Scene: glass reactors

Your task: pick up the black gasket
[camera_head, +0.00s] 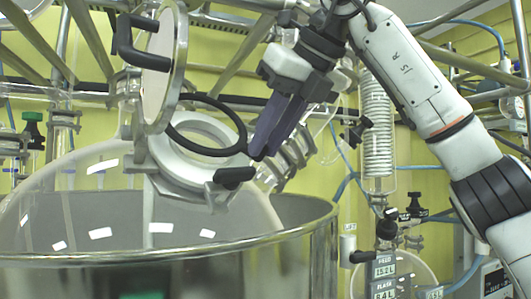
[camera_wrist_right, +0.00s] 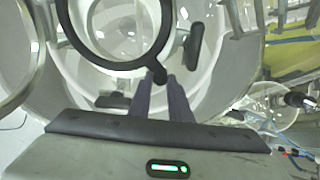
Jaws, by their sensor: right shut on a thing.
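The black gasket (camera_head: 242,127) is a thin dark ring with a small tab, held in the air above the open port (camera_head: 200,150) of the large glass vessel. My right gripper (camera_head: 257,155) is shut on the gasket's tab. In the wrist view the gasket (camera_wrist_right: 66,20) spreads beyond the fingertips (camera_wrist_right: 160,77), which close on its tab. The ring is tilted and looks clear of the port's pale rim in the head view. My left gripper is not in view.
A round hinged lid (camera_head: 172,65) with a black handle (camera_head: 128,42) stands open at the left of the port. A black clamp knob (camera_head: 235,175) sits at the port's front. A metal vessel rim (camera_head: 290,232) is below. A coiled glass condenser (camera_head: 375,130) stands at the right.

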